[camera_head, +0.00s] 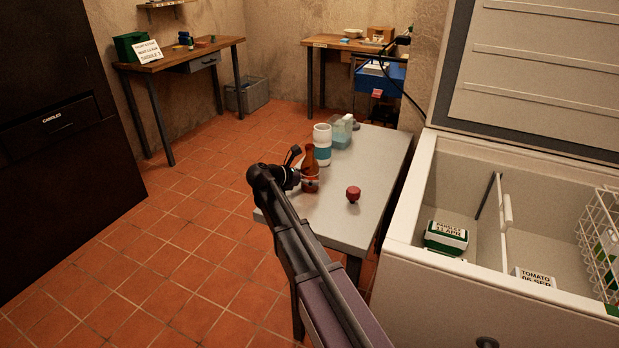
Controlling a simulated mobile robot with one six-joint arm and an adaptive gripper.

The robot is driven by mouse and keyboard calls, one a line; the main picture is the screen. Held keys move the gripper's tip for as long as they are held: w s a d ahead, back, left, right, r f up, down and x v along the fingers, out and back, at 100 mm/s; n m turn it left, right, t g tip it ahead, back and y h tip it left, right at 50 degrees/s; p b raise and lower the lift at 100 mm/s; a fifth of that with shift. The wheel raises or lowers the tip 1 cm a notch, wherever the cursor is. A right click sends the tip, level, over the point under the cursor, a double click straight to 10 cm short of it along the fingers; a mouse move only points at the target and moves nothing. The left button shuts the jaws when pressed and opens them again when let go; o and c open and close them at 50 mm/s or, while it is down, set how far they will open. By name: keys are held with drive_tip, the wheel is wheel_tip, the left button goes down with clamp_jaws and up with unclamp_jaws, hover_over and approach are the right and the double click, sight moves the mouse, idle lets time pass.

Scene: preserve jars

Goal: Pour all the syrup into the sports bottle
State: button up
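A reddish-brown bottle (308,158), likely the syrup, is upright at the left side of the grey table (366,215). My gripper (309,180) is at the bottle's lower body, reaching in from the left. Its fingers are small and partly hidden, so I cannot tell whether they are closed on the glass. A white bottle with a teal band (322,146), likely the sports bottle, stands upright just behind the brown bottle. A red stopper-like piece (353,193) is on the table to the right. The liquid inside either bottle cannot be made out.
A clear container with bluish contents (341,131) stands behind the white bottle. An open chest freezer (427,190) borders the table on the right. A dark cabinet (60,130) is at left. The table's front part is clear. Two wooden desks are at the back.

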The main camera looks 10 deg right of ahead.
idle(0.4)
drive_tip(key=p+v, duration=0.5)
drive_tip(key=v, duration=0.8)
drive_tip(key=shift+s+a, duration=0.3)
drive_tip(key=shift+s, duration=0.1)
